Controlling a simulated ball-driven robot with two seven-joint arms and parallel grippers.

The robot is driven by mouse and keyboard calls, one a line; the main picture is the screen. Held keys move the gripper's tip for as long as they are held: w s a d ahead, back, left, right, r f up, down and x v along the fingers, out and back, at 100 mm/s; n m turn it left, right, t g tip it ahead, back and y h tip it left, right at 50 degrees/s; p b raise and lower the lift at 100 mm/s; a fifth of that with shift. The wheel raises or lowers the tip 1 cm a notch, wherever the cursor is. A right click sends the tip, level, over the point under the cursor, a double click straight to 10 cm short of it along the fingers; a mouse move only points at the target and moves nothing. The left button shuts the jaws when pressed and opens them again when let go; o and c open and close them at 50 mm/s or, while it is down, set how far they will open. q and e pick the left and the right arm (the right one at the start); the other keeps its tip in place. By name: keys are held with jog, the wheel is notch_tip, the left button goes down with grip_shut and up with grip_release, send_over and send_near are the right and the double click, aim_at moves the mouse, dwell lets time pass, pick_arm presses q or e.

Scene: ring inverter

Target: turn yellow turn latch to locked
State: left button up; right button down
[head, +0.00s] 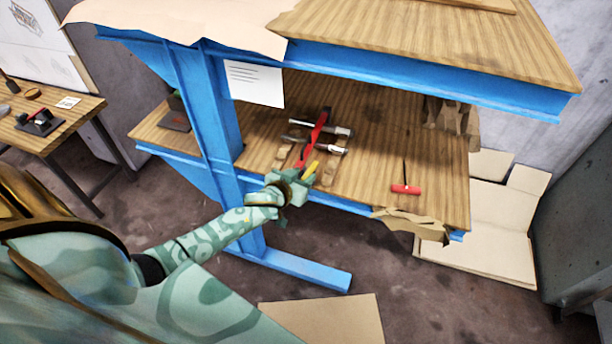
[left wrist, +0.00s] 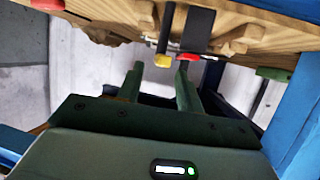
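The yellow turn latch (head: 312,169) shows as a short yellow piece at the front edge of the blue bench's lower wooden shelf, beside a red bar. In the left wrist view its yellow end (left wrist: 163,61) sits on a dark stem, next to a red end (left wrist: 187,57). My left gripper (head: 296,182) is right by the latch and partly covers that spot. In the left wrist view my left gripper (left wrist: 160,68) has its two fingers apart, with the yellow end between them in the picture. Contact cannot be told. My right gripper is not in view.
Metal clamps (head: 325,128) and wooden blocks lie around the red bar. A red-handled tool (head: 405,189) lies to the right on the shelf. A blue post (head: 210,110) stands left of my gripper, and the upper bench top (head: 430,45) overhangs the shelf.

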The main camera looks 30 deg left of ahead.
pick_arm(q)
jog(key=shift+x, duration=1.2)
grip_shut()
